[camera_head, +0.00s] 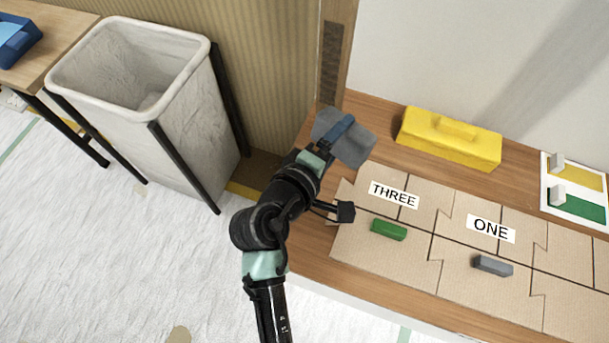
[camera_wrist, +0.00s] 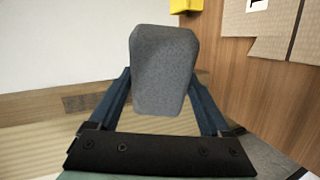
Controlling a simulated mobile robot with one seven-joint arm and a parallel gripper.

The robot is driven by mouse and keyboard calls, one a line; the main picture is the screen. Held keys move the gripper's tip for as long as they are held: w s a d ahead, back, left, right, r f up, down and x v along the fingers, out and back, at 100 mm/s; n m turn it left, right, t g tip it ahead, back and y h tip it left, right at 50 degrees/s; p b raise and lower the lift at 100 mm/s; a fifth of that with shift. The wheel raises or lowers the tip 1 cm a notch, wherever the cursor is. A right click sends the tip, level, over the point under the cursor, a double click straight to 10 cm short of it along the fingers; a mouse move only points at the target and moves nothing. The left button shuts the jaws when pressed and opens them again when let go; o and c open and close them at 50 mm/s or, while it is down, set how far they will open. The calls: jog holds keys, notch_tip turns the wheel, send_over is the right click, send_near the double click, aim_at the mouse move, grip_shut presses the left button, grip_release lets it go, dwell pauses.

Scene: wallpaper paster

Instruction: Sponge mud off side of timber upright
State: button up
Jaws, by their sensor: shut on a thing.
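My gripper (camera_head: 338,130) is shut on a grey sponge (camera_head: 355,147), held over the left end of the wooden table. In the wrist view the sponge (camera_wrist: 163,65) sits between the two dark blue fingers of my gripper (camera_wrist: 162,98). The timber upright (camera_head: 345,25) stands behind the table's left end, between ribbed wallpaper and white wall. A dark brown mud patch (camera_head: 331,62) runs along its face. The sponge appears apart from the patch, below it in the head view. In the wrist view the upright (camera_wrist: 45,107) lies sideways at left, partly hidden by the sponge and fingers.
A yellow box (camera_head: 450,138) sits on the table (camera_head: 375,108) near the wall. Cardboard pieces (camera_head: 380,255) labelled THREE and ONE hold a green block (camera_head: 388,230) and a grey block (camera_head: 493,265). A large bin (camera_head: 180,140) stands left of the upright.

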jog(key=a+f+n+t+y+b, duration=0.1)
jog(key=f+b, duration=0.1)
jog(key=b, duration=0.2)
jog(key=a+f+n+t+y+b, duration=0.1)
jog(key=a+f+t+b, duration=0.1)
jog(key=f+b, duration=0.1)
jog(key=a+f+n+t+y+b, duration=0.1)
jog(key=a+f+n+t+b, duration=0.1)
jog(key=f+b, duration=0.1)
jog(key=shift+w+b, duration=0.2)
jog(key=shift+b, duration=0.65)
jog(key=shift+a+f+n+t+y+b, duration=0.3)
jog(key=shift+a+n+y+b, duration=0.1)
jog(key=shift+y+b, duration=0.15)
jog(key=shift+r, duration=0.1)
jog(key=shift+w+d+r+p, duration=0.1)
jog(key=shift+w+d+p, duration=0.05)
jog(key=shift+w+p, duration=0.25)
jog(key=shift+w+d+p, duration=0.15)
jog(key=shift+w+d, duration=0.15)
jog(key=shift+w, duration=0.6)
jog(key=shift+w+d+p, duration=0.2)
jog(key=shift+w+d, duration=0.1)
jog(key=shift+w, duration=0.55)
jog(key=shift+w+d+p, duration=0.15)
jog(key=shift+w+d, duration=0.15)
jog(key=shift+w, duration=0.6)
